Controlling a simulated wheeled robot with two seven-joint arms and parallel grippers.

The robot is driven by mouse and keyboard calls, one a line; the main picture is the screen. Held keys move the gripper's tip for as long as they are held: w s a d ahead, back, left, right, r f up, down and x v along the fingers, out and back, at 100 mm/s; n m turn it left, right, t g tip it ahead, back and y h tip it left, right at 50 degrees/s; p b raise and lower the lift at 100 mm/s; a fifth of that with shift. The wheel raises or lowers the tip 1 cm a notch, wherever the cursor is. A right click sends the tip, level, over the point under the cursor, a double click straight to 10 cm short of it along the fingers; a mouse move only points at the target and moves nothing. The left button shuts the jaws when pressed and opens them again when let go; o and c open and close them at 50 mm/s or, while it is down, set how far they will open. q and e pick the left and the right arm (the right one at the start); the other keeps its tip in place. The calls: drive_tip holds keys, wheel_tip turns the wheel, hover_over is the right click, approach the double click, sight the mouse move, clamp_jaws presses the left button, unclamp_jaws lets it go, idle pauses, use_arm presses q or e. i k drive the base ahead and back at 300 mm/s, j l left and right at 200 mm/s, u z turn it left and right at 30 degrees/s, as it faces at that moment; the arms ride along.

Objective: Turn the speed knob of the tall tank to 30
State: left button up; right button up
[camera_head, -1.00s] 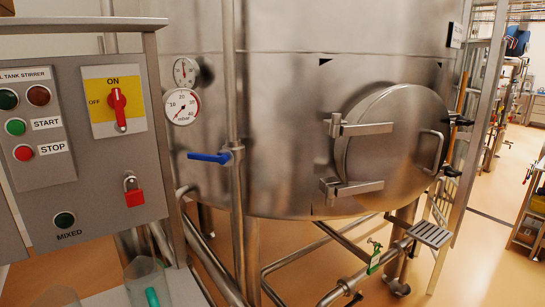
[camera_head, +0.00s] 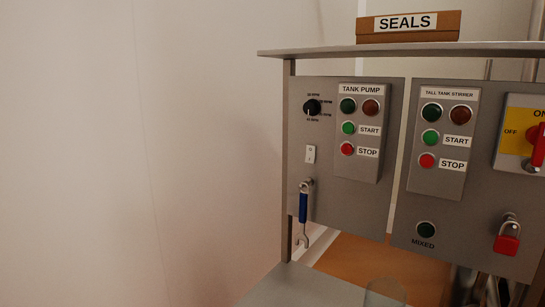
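A black speed knob (camera_head: 312,107) with small printed speed marks around it sits at the upper left of the left control panel (camera_head: 345,200). The marks are too small to read surely, and I cannot tell which one the knob points at. The TANK PUMP box (camera_head: 360,134) is right beside it. The TALL TANK STIRRER box (camera_head: 441,142) is on the panel to the right, with lamps, a green START button (camera_head: 430,138) and a red STOP button (camera_head: 427,161). Neither of my grippers shows.
A blue-handled tool (camera_head: 303,208) hangs below the knob, under a small white switch (camera_head: 310,154). A red padlock (camera_head: 507,241) hangs at right, below the red ON/OFF switch (camera_head: 538,146). A SEALS box (camera_head: 408,26) stands on the top shelf (camera_head: 330,51). A bare wall fills the left.

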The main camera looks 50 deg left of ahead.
sight(312, 107)
drive_tip(key=u, duration=1.3)
drive_tip(key=i+j+z, duration=0.2)
drive_tip(key=i+j, duration=0.15)
drive_tip(key=j, duration=0.05)
